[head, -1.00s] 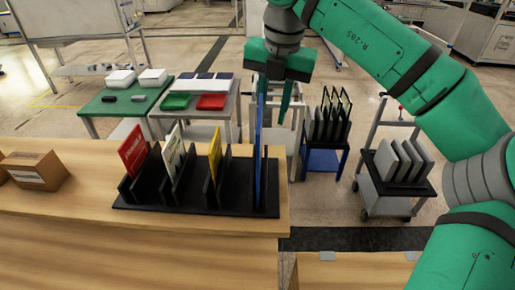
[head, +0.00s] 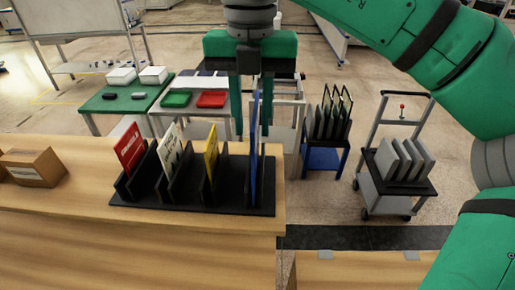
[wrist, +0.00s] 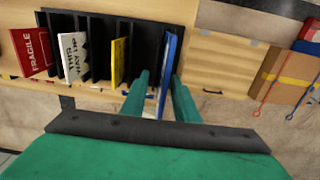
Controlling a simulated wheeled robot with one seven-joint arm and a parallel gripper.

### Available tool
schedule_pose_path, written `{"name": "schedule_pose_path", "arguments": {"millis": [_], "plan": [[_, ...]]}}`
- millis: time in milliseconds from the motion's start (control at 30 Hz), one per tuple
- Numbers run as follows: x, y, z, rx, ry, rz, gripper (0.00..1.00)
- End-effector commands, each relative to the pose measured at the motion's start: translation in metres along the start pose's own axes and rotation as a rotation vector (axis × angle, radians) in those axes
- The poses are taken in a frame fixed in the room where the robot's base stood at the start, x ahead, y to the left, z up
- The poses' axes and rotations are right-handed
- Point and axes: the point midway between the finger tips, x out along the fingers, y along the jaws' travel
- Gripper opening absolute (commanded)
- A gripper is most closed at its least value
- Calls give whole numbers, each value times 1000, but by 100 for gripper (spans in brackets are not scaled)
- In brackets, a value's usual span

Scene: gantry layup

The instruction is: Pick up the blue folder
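The blue folder (head: 255,150) stands upright in the rightmost slot of a black rack (head: 190,198) on the wooden counter. In the wrist view the blue folder (wrist: 168,62) shows edge-on between the two green fingers. My gripper (head: 252,130) is open above the rack, pointing down, with one finger on each side of the folder's upper part. A gap shows between the fingers in the wrist view (wrist: 160,92). I cannot tell whether either finger touches the folder. Its lower part is partly hidden by the rack.
A red folder (head: 129,148), a white folder (head: 169,150) and a yellow folder (head: 211,152) stand in the rack further left. A cardboard box (head: 34,167) lies at the counter's left. Behind are tables with trays, and carts stand to the right.

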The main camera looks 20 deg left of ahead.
Motion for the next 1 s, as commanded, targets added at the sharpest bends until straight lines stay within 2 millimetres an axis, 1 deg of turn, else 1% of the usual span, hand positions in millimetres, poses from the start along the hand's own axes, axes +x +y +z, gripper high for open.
{"name": "schedule_pose_path", "arguments": {"millis": [167,367,500,600,833,867,900,967,1000], "plan": [[10,-1,0,1,1,1,27],[36,-7,1,2,2,3,27],[52,-7,1,2,1,2,27],[58,-7,1,3,0,1,27],[59,-7,2,3,-1,1,27],[59,-7,2,3,-1,1,23],[59,-7,2,3,-1,1,13],[59,-7,2,3,-1,1,0],[59,-7,2,3,-1,1,0]]}}
